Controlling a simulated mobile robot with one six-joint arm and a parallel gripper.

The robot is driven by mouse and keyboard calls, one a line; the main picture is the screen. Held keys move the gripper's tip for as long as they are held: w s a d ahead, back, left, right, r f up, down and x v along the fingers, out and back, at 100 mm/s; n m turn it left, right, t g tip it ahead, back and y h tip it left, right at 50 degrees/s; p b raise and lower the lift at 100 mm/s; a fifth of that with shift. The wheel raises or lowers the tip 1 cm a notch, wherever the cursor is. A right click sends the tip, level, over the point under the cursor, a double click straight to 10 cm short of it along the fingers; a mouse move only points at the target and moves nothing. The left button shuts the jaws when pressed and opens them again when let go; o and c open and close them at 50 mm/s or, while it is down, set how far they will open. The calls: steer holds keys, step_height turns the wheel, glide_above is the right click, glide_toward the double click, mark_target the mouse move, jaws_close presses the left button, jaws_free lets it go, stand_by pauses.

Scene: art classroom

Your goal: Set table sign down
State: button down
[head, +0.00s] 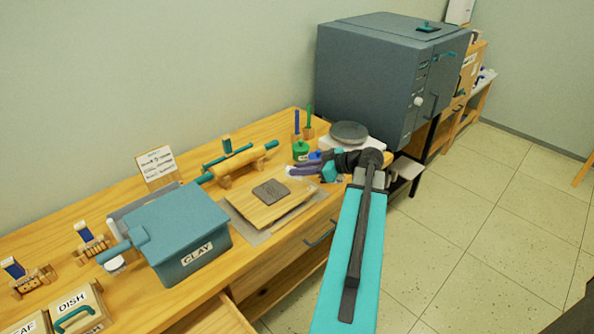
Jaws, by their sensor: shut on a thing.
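My gripper (306,169) is at the back right part of the wooden table, low over it, just right of the wooden board. It is seen small and partly behind my own arm. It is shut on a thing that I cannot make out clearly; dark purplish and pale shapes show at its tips. A small written sign (157,166) in a wooden holder stands upright at the back of the table, near the wall, far to the left of my gripper and apart from it. I cannot tell whether the held thing is a table sign.
A grey CLAY bin (180,238), a wooden board (262,208) with a dark slab, and a rolling pin (252,166) occupy the table (120,312). A green pot (300,150) and turntable (348,132) are near my gripper. A large grey kiln (375,75) stands behind. An open drawer (215,316) juts out.

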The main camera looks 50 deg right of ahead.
steer(key=shift+w+d+f+p, duration=0.15)
steer(key=shift+w+d, duration=0.2)
steer(key=shift+w, duration=0.45)
steer(key=shift+w+d+f+p, duration=0.15)
steer(key=shift+w+d, duration=0.2)
steer(key=shift+w, duration=0.4)
steer(key=shift+r, duration=0.1)
steer(key=shift+f+p, duration=0.65)
steer(key=shift+f, duration=1.1)
steer(key=shift+f+b, duration=0.2)
steer(key=shift+b, duration=0.1)
steer(key=c, duration=1.7)
jaws_free()
steer(key=shift+r, duration=0.1)
steer(key=shift+o, duration=0.2)
steer(key=shift+r+p, duration=0.2)
steer(key=shift+p, duration=0.2)
